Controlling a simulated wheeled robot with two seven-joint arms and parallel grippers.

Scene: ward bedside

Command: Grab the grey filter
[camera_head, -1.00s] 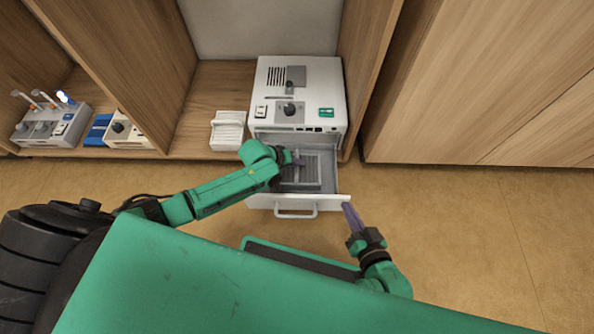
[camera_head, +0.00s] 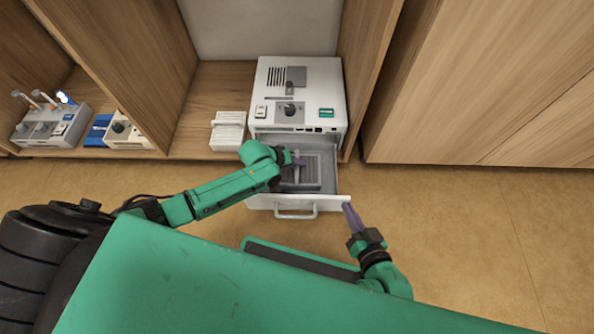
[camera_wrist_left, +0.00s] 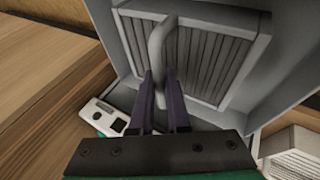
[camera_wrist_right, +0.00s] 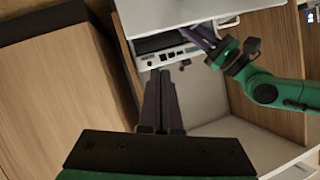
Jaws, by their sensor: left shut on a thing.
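The grey filter (camera_head: 311,172) is a ribbed panel with a bar handle. It lies in the open white drawer (camera_head: 291,203) below the white machine (camera_head: 276,91). In the left wrist view the filter (camera_wrist_left: 200,60) shows its dark slats and pale frame, with the handle (camera_wrist_left: 158,45) across it. My left gripper (camera_head: 299,158) reaches into the drawer from the left. Its fingers (camera_wrist_left: 160,90) are shut on the handle, one on each side. My right gripper (camera_head: 346,207) is empty at the drawer's front right corner. Its fingers (camera_wrist_right: 161,85) are together in the right wrist view.
The drawer walls surround the filter closely, and a pull handle (camera_head: 296,212) sticks out in front. A white slatted stack (camera_head: 228,131) stands on the shelf to the left. Wooden panels flank the machine. The floor right of the drawer is clear.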

